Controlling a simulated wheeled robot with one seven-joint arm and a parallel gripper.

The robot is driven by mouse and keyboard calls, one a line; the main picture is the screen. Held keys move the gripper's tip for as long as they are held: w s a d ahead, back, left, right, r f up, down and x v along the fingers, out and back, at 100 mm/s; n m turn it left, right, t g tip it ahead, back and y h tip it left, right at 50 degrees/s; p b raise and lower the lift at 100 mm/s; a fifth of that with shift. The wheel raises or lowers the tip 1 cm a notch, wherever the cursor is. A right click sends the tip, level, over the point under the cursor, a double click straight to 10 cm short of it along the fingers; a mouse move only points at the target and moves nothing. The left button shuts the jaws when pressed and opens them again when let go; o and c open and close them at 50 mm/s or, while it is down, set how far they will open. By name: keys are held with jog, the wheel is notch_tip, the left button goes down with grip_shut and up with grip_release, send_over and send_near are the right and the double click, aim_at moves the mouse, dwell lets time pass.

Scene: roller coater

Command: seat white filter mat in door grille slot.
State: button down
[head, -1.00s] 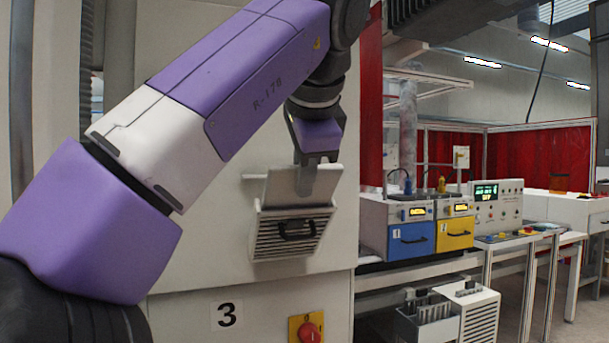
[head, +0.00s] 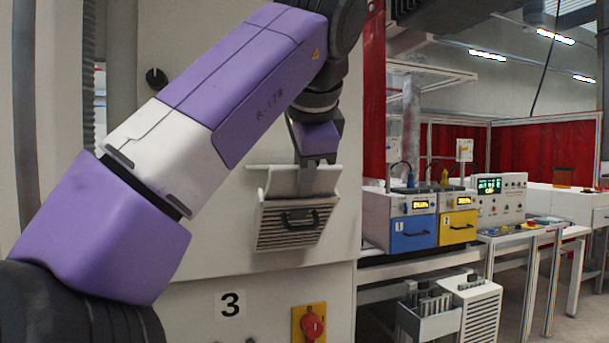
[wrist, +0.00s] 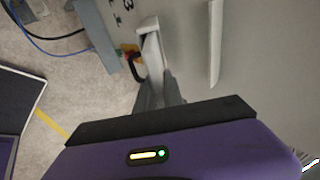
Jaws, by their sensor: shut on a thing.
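The white filter mat (head: 283,183) shows as a pale flat panel in the head view, upright behind the top edge of the door grille (head: 288,228). The grille is a slatted door with a black handle, tilted out from the cabinet face. My gripper (head: 308,188) points down at the top of the grille and is shut on the mat. The mat's lower part is hidden by the grille front, so I cannot tell how deep it sits in the slot. In the wrist view, my gripper (wrist: 158,90) is just above the narrow top of the grille (wrist: 152,42).
A thin white ledge (wrist: 215,42) juts from the cabinet wall (head: 220,225) beside the grille. A red knob (head: 312,325) is below. Blue (head: 412,235) and yellow (head: 457,228) drawer units stand on a bench at right. Free space lies in front of the grille.

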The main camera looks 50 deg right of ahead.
aim_at(298, 201)
jog(key=shift+w+a+b+x, duration=0.1)
jog(key=shift+a+b+x, duration=0.1)
jog(key=shift+x, duration=0.95)
jog(key=shift+w+a+b+x, duration=0.1)
jog(key=shift+w+b+x, duration=0.1)
jog(key=shift+x, duration=0.95)
jog(key=c, duration=1.4)
grip_release()
jog(key=shift+o, duration=0.2)
jog(key=shift+b+v, duration=0.7)
jog(key=shift+v, duration=3.15)
jog(key=shift+s, duration=0.1)
jog(key=shift+a+f, duration=0.1)
